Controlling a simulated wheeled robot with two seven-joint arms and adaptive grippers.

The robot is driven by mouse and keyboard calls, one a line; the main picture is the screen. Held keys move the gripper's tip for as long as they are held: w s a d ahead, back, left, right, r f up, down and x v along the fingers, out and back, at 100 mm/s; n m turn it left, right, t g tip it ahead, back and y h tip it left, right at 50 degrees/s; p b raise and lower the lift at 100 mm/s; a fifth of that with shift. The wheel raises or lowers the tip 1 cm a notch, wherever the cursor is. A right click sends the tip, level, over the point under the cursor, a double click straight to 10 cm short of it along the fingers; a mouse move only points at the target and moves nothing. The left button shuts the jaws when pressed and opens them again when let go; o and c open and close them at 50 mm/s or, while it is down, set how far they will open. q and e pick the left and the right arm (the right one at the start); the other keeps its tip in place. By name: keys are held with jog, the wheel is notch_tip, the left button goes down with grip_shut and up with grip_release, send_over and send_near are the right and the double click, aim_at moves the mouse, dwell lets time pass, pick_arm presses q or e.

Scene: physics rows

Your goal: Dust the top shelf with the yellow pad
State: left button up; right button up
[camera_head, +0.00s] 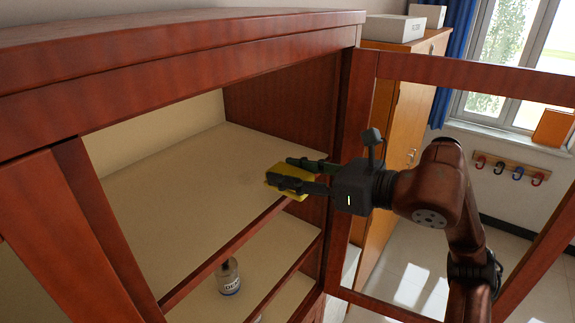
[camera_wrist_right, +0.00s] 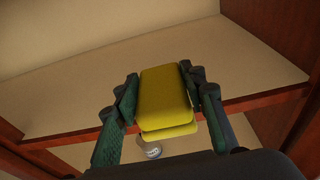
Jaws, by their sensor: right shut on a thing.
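The yellow pad (camera_head: 287,181) is held between the fingers of my right gripper (camera_head: 292,180), which is shut on it. In the right wrist view the pad (camera_wrist_right: 165,97) fills the gap between both fingers. The top shelf (camera_head: 185,200) is a pale board inside a red-brown wooden cabinet, and its surface is bare. In the head view the pad is at the shelf's right end near the front edge. I cannot tell whether the pad touches the shelf. My left gripper is not in view.
An open framed door (camera_head: 465,74) stands to the right, around my right arm. The cabinet's right side wall (camera_head: 285,105) and left front post (camera_head: 105,230) bound the opening. A labelled jar (camera_head: 228,277) stands on the lower shelf. An orange cabinet (camera_head: 408,115) stands behind.

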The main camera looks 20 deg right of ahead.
jog(key=shift+a+r, duration=0.2)
jog(key=shift+a, duration=0.05)
jog(key=shift+p+x, duration=0.75)
jog(key=shift+x, duration=0.25)
jog(key=w, duration=0.1)
jog(key=w+a+p, duration=0.1)
jog(key=w, duration=0.1)
jog(key=shift+a+r, duration=0.2)
jog(key=shift+a, duration=0.1)
jog(key=shift+w+a+p, duration=0.2)
jog(key=shift+a+p, duration=0.05)
jog(key=shift+p, duration=0.2)
jog(key=p, duration=0.3)
send_over(242, 180)
jog(key=shift+s+d, duration=0.1)
jog(key=shift+s, duration=0.1)
jog(key=shift+w+f+b, duration=0.15)
jog(key=shift+f+b, duration=0.25)
jog(key=shift+f, duration=0.1)
jog(key=shift+w+f+b, duration=0.15)
jog(key=shift+f+b, duration=0.2)
jog(key=shift+f, duration=0.15)
jog(key=shift+s+f+b, duration=0.1)
jog(key=shift+f+b, duration=0.4)
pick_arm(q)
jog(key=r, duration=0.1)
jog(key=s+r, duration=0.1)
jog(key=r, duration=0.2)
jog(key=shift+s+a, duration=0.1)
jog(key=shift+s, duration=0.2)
